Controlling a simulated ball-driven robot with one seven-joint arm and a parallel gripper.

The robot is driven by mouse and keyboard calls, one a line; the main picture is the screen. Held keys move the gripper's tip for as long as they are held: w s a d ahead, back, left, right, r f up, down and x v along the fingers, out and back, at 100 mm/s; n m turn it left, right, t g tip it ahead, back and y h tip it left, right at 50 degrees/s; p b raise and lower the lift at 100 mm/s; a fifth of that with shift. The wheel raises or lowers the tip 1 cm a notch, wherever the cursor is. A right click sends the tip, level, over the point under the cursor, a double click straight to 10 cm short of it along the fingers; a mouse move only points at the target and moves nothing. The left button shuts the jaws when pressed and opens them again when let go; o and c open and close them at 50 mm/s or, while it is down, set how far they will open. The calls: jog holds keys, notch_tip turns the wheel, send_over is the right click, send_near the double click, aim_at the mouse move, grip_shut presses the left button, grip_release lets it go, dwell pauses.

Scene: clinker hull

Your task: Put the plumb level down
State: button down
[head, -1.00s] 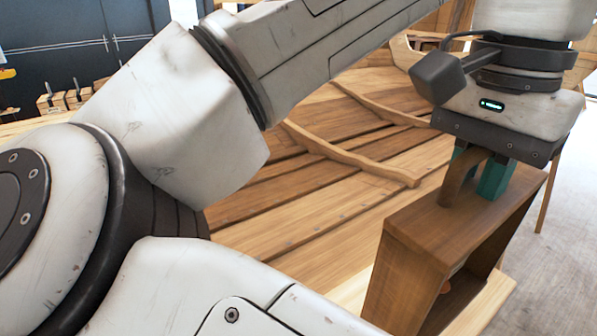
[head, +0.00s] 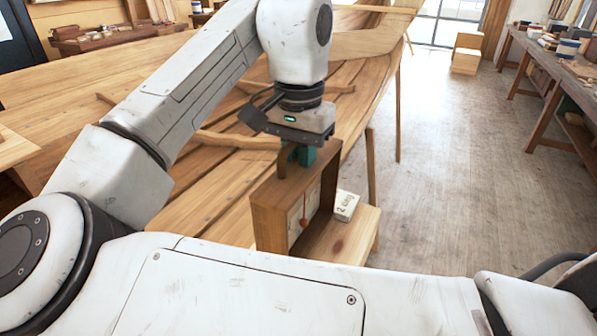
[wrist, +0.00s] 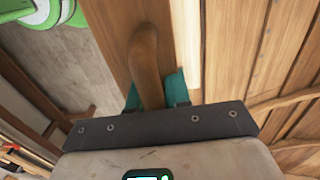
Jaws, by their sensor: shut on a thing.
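The plumb level is an upright wooden box frame (head: 275,215) with a curved handle on top and a reddish plumb bob inside against a pale face. My gripper (head: 300,156) is above it, its teal fingers shut on the handle. In the wrist view the handle (wrist: 145,65) rises between the teal fingers (wrist: 157,92), over the top board of the level. The level is at the left end of a low pale wooden bench (head: 346,238). My body hides the level's lower edge, so I cannot tell whether it touches the bench.
A white block with markings (head: 346,205) lies on the bench, just right of the level. The planked hull (head: 205,190) is close on the left. Open floor (head: 450,170) is on the right, with a long workbench (head: 550,75) beyond.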

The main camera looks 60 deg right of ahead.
jog(key=shift+f, duration=1.1)
jog(key=c, duration=1.1)
grip_release()
notch_tip(320, 180, up, 12)
jog(key=shift+r, duration=0.15)
jog(key=shift+a, duration=0.1)
